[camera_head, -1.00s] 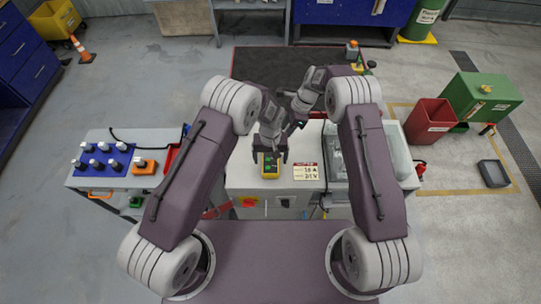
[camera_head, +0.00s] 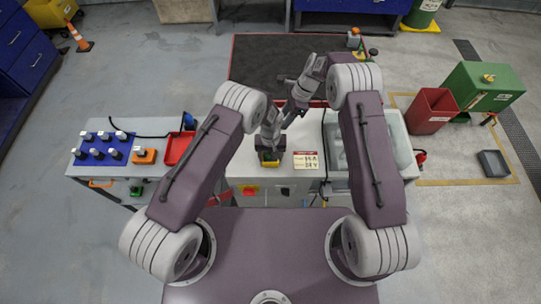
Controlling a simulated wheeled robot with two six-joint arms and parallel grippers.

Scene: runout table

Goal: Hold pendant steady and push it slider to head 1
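The pendant (camera_head: 270,164) is a small yellow box with a dark face and a green spot, at the front of the middle worktop. Its upper part is hidden by my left gripper (camera_head: 270,155), whose fingers lie along both sides of it and look shut on it. The pendant's slider is too small or hidden to tell. My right gripper (camera_head: 298,112) is above and to the right of the left one, apart from the pendant; its fingers are too small and overlapped to read. A white card (camera_head: 306,160) with a red top strip and black figures lies right of the pendant.
A dark mat (camera_head: 262,60) lies behind.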

